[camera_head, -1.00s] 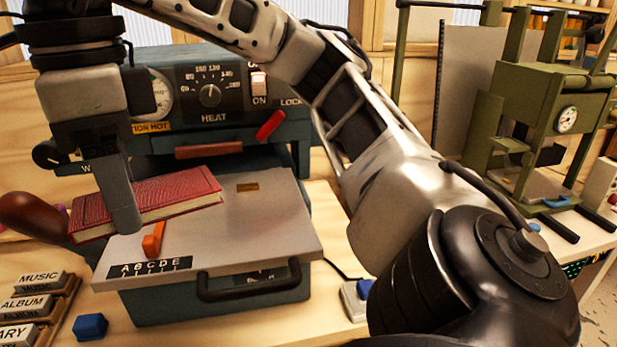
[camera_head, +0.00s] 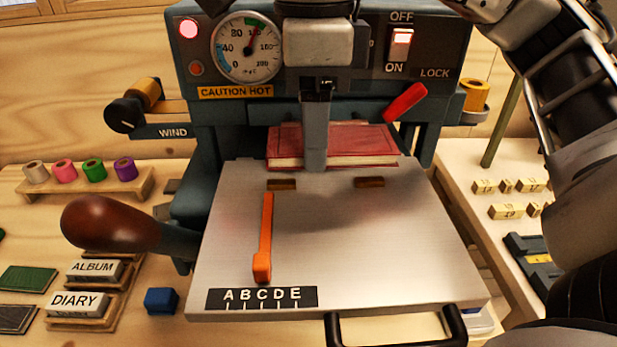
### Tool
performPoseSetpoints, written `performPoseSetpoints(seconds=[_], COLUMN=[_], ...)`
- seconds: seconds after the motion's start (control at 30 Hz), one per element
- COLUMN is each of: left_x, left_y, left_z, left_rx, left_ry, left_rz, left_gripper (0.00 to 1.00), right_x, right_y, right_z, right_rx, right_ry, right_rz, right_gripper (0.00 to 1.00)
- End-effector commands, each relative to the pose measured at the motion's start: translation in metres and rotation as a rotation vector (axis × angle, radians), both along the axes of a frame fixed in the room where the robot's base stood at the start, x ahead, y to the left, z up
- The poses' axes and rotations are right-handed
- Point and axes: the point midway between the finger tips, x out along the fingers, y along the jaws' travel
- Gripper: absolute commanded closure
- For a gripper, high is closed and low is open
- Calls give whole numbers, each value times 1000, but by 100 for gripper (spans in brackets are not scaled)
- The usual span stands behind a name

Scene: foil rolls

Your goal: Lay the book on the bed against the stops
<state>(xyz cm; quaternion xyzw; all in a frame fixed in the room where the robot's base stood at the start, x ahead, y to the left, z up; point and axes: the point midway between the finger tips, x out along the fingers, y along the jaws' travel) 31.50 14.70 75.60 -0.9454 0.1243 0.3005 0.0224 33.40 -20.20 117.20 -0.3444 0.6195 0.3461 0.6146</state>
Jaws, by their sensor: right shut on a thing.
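The red book (camera_head: 360,144) is at the back of the flat metal bed (camera_head: 350,245), beneath the press head. It looks about level, with its pale page edge towards me. I cannot tell whether it touches the bed. Two small brown stops, left (camera_head: 281,184) and right (camera_head: 369,182), lie on the bed just in front of the book, on its near side. My right gripper (camera_head: 315,160) points down and is shut on the book near its middle; a finger covers part of the near edge. My left gripper is not in view.
An orange slider (camera_head: 264,240) lies on the bed's left, above an ABCDE scale (camera_head: 262,298). A red lever (camera_head: 405,102) and a dial marked CAUTION HOT (camera_head: 248,48) are on the press. A wooden-handled lever (camera_head: 110,224) sticks out left.

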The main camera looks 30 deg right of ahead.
Motion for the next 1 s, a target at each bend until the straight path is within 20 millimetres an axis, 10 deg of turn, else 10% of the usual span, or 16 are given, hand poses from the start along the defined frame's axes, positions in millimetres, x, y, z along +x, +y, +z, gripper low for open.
performPoseSetpoints(seconds=[0.53,0.93,1.0], left_x=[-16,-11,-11], left_y=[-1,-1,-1], left_z=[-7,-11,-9], left_rx=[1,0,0], left_ry=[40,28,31], left_rz=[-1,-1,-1], left_gripper=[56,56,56], right_x=[-1,0,0], right_y=[-1,0,0], right_z=[-68,-78,-76], right_rx=[1,2,2], right_ry=[1,-1,-1], right_rz=[-3,-2,-2], right_gripper=[70,70,29])
